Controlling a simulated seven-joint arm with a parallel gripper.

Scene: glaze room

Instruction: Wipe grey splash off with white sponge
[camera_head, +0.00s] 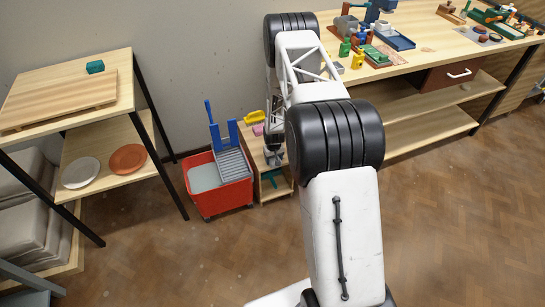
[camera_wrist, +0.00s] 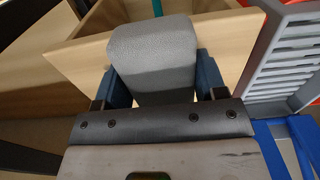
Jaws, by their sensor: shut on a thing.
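My gripper (camera_wrist: 162,80) is shut on a block with a fine-textured surface, which I take to be the white sponge (camera_wrist: 152,50); it looks pale grey in the wrist view. The sponge sits between the two blue fingers, over a small open wooden cart or box (camera_wrist: 80,48). In the head view my gripper (camera_head: 274,156) is low at that wooden cart (camera_head: 275,190), just right of the red bucket, and largely hidden by my arm. I cannot make out the grey splash in either view.
A red mop bucket (camera_head: 222,200) with a blue and grey wringer (camera_head: 232,160) stands close on the left. A yellow brush (camera_head: 255,117) and a pink item (camera_head: 258,129) lie on the cart. A shelf (camera_head: 125,95) stands left, a cluttered workbench (camera_head: 435,55) right. Floor at right is clear.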

